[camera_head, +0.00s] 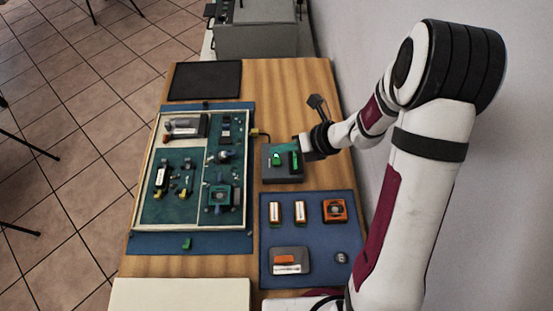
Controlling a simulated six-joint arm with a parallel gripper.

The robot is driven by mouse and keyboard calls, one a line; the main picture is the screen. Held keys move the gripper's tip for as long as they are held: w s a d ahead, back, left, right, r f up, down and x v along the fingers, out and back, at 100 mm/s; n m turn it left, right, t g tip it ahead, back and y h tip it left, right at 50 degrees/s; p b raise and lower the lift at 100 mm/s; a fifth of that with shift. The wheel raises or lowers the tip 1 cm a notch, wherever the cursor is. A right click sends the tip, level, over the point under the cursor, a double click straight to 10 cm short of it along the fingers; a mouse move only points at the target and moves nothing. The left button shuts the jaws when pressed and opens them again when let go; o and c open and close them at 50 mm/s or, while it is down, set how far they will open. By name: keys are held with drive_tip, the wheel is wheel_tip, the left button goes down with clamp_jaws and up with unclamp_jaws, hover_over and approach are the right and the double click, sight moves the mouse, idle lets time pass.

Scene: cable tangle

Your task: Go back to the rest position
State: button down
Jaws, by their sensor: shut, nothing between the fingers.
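My gripper (301,148) is at the end of my white and dark-red arm, which reaches in from the right. It is shut and holds nothing. It is at the right side of a dark grey box (283,176) with a lit green patch (277,158) on its top. I cannot tell from this view whether the fingertips touch the box or hover over it. Part of the box's right side is hidden by the gripper.
A framed board (246,185) with several components lies on a blue mat at left. A second blue mat (310,245) holds orange and white parts and a grey box. A black panel (205,80) lies at the back. The wall is close at right.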

drive_tip(key=shift+r, duration=1.45)
drive_tip(key=shift+r, duration=0.1)
